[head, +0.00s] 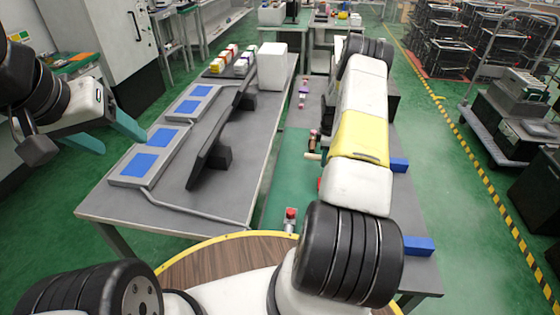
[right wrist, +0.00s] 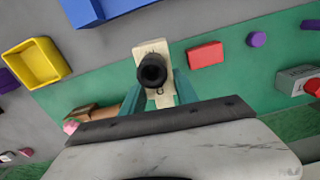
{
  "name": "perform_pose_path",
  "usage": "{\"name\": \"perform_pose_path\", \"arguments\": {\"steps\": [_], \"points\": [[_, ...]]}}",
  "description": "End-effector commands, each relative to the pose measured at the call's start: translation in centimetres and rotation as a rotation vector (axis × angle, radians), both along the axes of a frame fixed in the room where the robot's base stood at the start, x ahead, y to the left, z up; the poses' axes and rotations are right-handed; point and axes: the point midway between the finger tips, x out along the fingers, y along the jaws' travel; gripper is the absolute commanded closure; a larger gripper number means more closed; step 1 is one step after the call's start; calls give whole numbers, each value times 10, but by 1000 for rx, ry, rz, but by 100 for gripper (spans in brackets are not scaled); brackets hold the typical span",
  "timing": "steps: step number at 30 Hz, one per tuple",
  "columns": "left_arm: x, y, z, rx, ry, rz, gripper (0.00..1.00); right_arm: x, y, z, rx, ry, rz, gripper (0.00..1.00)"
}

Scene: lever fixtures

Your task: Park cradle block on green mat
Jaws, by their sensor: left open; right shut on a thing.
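In the right wrist view, a cream block (right wrist: 143,58) with a black round piece (right wrist: 152,70) sits between the two teal fingers of my right gripper (right wrist: 158,88). I take it for the cradle block; the gripper is shut on it. The green mat (right wrist: 105,78) lies behind and below it; whether the block touches the mat cannot be told. In the head view my right arm hides this gripper and the block. My left gripper (head: 114,134) is open and empty, off the left side of the grey table.
In the right wrist view, a red block (right wrist: 205,54) and a purple cylinder (right wrist: 257,40) are right of the cream block. A yellow tray (right wrist: 38,62) and a blue block (right wrist: 82,10) are left. A red-button box (head: 290,217) stands near the front. Blue panels (head: 140,164) lie on the left table.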

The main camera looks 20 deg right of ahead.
Motion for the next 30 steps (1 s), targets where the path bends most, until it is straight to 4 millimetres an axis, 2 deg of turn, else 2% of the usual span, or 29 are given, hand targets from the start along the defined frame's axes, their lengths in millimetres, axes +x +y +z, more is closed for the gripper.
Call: {"name": "perform_pose_path", "arguments": {"steps": [1,3,5,7,21,24,30], "points": [[0,0,0,0,0,0,39,1,-12,1,1,-3,22,100],[0,0,0,0,0,0,39,1,-21,1,1,-2,53,100],[0,0,0,0,0,0,39,1,-23,2,3,-1,70,100],[0,0,0,0,0,0,39,3,-17,1,3,0,81,100],[0,0,0,0,0,0,39,21,97,-9,2,-1,84,100],[0,0,0,0,0,0,39,23,111,-11,2,-1,81,100],[0,0,0,0,0,0,39,25,123,-12,2,-2,79,100]]}}
